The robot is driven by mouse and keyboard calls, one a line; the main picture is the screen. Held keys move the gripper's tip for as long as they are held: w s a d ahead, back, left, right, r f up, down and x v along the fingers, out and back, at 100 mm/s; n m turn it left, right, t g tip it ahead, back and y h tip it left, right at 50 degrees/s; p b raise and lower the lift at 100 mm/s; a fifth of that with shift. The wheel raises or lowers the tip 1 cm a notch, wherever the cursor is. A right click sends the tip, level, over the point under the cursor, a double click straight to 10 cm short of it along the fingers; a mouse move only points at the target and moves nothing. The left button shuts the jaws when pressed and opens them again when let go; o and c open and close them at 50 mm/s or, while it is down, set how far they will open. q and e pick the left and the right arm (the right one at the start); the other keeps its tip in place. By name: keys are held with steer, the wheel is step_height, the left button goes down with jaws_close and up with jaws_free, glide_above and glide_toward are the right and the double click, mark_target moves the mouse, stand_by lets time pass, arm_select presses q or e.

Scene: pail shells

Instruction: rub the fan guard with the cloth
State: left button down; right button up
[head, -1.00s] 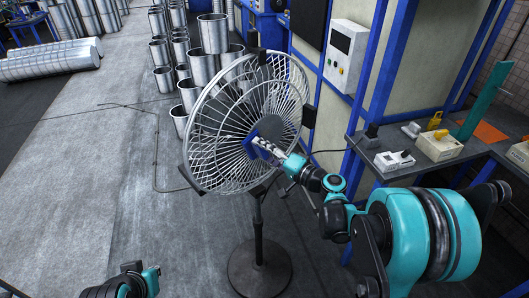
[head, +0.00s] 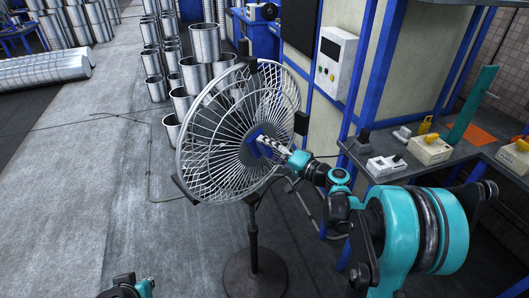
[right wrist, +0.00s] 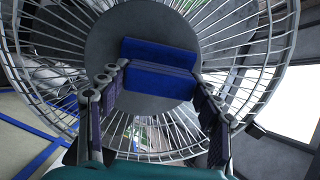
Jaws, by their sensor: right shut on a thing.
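The fan guard (head: 215,150) is a round white wire cage with a grey centre disc, on a black pedestal fan. The blue cloth (head: 256,141) is a folded pad in front of the disc. My right gripper (head: 268,144) is shut on the cloth. In the right wrist view the cloth (right wrist: 160,78) lies between the fingertips, over the disc and the inner wires of the guard (right wrist: 250,35). It looks to be against the disc, but contact is hard to confirm. Of my left arm, only a piece shows at the bottom left; its gripper is out of view.
A workbench (head: 420,166) with switch boxes stands at the right. A control panel (head: 335,62) is on the blue-framed cabinet behind. Stacked metal pails (head: 205,45) stand behind the fan. A cable (head: 150,160) lies on the floor.

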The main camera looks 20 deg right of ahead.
steer(key=shift+w+d+f+b, duration=0.1)
steer(key=shift+w+d, duration=0.4)
steer(key=shift+d, duration=0.5)
steer(key=shift+w+d+r+b, duration=0.15)
steer(key=shift+w+d, duration=0.3)
steer(key=shift+d, duration=0.5)
steer(key=shift+w+d+f+b, duration=0.15)
steer(key=shift+w+d, duration=0.35)
steer(key=shift+d, duration=0.5)
steer(key=shift+w, duration=0.1)
steer(key=shift+a, duration=0.1)
steer(key=shift+s+a, duration=0.35)
steer(key=shift+a, duration=0.3)
steer(key=shift+s+a, duration=0.3)
steer(key=shift+a, duration=0.35)
steer(key=shift+s+a, duration=0.35)
steer(key=shift+a, duration=0.3)
steer(key=shift+s+a, duration=0.55)
steer(key=shift+a, duration=0.5)
steer(key=shift+s+a, duration=0.55)
steer(key=shift+a, duration=0.5)
steer(key=shift+s+a, duration=0.55)
steer(key=shift+a, duration=0.5)
steer(key=v, duration=0.6)
steer(key=shift+s+a, duration=0.15)
steer(key=shift+a, duration=0.05)
